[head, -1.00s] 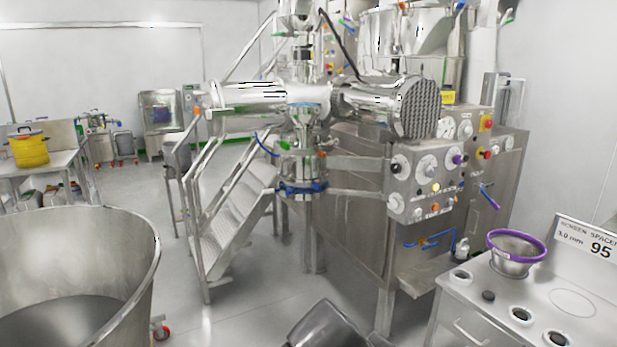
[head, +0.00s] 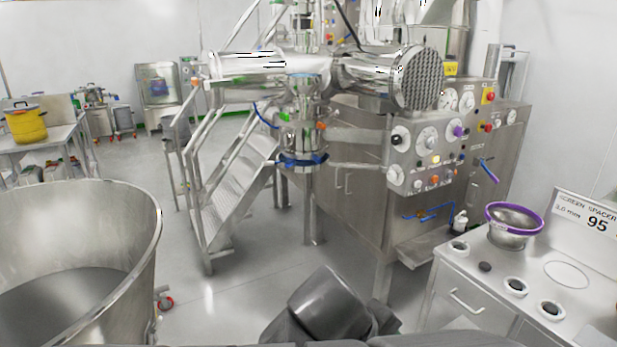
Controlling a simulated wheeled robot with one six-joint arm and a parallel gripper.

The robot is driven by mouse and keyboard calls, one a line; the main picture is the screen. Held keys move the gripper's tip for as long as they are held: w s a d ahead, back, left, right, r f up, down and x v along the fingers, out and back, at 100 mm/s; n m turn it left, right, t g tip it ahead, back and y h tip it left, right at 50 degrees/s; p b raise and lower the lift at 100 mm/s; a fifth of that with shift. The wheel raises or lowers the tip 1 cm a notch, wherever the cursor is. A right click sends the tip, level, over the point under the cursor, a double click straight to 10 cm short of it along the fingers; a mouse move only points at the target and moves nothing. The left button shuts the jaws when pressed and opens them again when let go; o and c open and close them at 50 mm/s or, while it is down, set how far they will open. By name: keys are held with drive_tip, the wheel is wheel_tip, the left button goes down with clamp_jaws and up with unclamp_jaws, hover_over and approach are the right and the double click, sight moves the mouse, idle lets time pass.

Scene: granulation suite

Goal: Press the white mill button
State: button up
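The mill's control panel (head: 426,150) is on the front of the steel machine, right of centre in the head view. It carries dials, knobs and several small buttons. A pale, lit-looking button (head: 435,160) sits near its middle, below a large white dial (head: 427,139). An orange button (head: 434,180) is lower down. The labels are too small to read, so I cannot tell for sure which button is the white mill one. My gripper is not in view. Only dark grey links of my arm show at the bottom centre, well short of the panel.
A steel counter (head: 470,262) with a purple-rimmed sieve bowl (head: 513,224) stands at the right. A large steel bowl (head: 140,262) fills the lower left. Metal steps (head: 230,205) stand left of the machine. Bare floor (head: 235,290) lies between bowl and machine.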

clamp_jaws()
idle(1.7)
